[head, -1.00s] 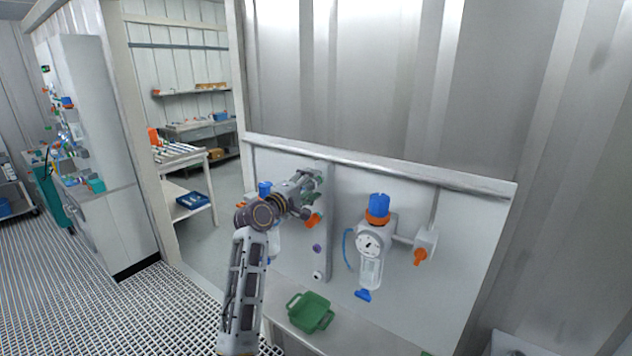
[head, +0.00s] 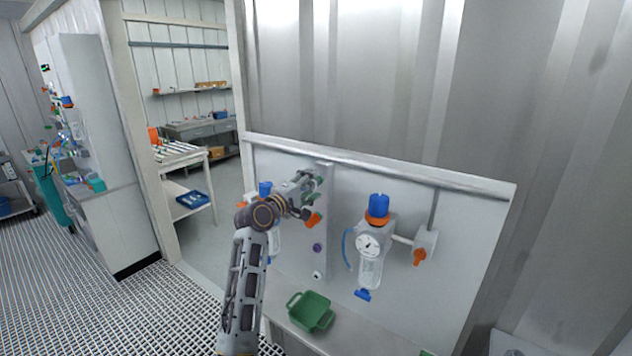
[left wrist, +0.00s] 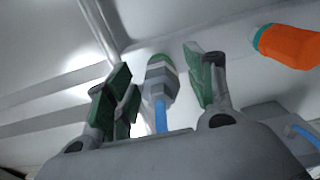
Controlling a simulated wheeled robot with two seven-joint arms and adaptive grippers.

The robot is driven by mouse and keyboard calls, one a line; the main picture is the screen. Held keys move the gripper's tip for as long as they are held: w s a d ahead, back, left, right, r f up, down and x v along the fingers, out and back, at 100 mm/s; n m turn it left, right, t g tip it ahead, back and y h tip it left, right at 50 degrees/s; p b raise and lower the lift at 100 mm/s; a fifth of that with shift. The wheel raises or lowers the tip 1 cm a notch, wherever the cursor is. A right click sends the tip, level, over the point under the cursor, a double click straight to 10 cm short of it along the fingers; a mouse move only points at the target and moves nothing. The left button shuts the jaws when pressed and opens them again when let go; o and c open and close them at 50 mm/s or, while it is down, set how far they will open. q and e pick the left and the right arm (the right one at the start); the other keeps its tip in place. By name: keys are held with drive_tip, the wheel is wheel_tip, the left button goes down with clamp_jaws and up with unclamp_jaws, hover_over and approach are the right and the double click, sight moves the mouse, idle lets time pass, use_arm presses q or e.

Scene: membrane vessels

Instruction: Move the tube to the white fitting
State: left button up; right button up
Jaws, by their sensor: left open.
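My left gripper (head: 312,192) is open in front of the upright strip on the wall panel. In the left wrist view its green-padded fingers (left wrist: 160,88) stand on either side of a grey fitting with a green ring (left wrist: 160,70), with a gap visible on both sides. A blue tube (left wrist: 161,116) runs down from that fitting. In the head view a blue tube (head: 346,250) curves beside the right-hand gauge unit; its upper end is hard to see. A white fitting with a dark centre (head: 317,275) is low on the strip, below a purple fitting (head: 317,248). My right gripper is not in view.
A gauge unit with a blue knob (head: 379,205) is right of the strip, with an orange-handled valve (head: 419,256) beyond it. An orange part (left wrist: 288,46) is close to the right finger. A green tray (head: 311,312) sits on the ledge below.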

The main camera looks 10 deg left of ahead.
sight(304, 188)
use_arm(q)
clamp_jaws()
idle(0.4)
drive_tip(key=shift+s+a+f, duration=0.1)
drive_tip(key=shift+s, duration=0.05)
drive_tip(key=shift+s+a, duration=0.15)
drive_tip(key=shift+s, duration=0.45)
drive_tip(key=shift+s+a+p, duration=0.25)
drive_tip(key=shift+s+p, duration=0.05)
drive_tip(key=shift+s, duration=0.2)
drive_tip(key=shift+p+v, duration=0.35)
drive_tip(key=shift+v, duration=1.35)
